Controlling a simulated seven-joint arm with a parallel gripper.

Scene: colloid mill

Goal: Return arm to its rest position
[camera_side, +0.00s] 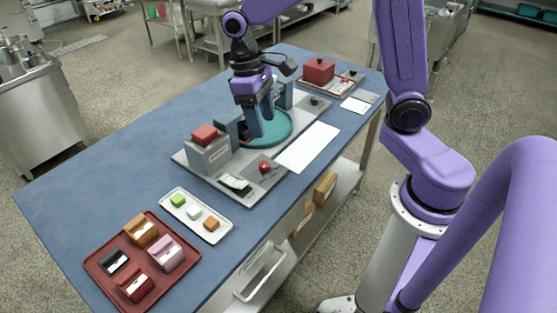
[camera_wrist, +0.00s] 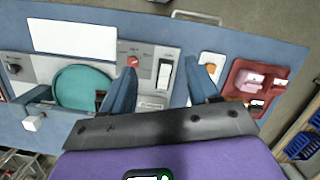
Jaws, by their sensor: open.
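My gripper (camera_side: 259,114) hangs from the purple arm with its fingers pointing down over the mill, close above the round teal plate (camera_side: 285,129). In the wrist view my gripper (camera_wrist: 162,88) shows two blue fingers spread apart with nothing between them. The teal plate (camera_wrist: 80,84) lies left of the fingers there. The mill's grey base (camera_side: 192,167) carries a red knob (camera_side: 264,166) and a black-and-white rocker switch (camera_side: 235,183). A grey block with a red top (camera_side: 205,135) stands on its near left end. The exact gap between the fingertips and the plate is unclear.
A white tray (camera_side: 182,216) holds green, white and orange cubes. A dark red tray (camera_side: 190,262) holds several coloured blocks at the near left. A red box (camera_side: 319,71) stands at the back right. A white sheet (camera_side: 308,146) lies beside the mill. The left tabletop (camera_side: 100,170) is clear.

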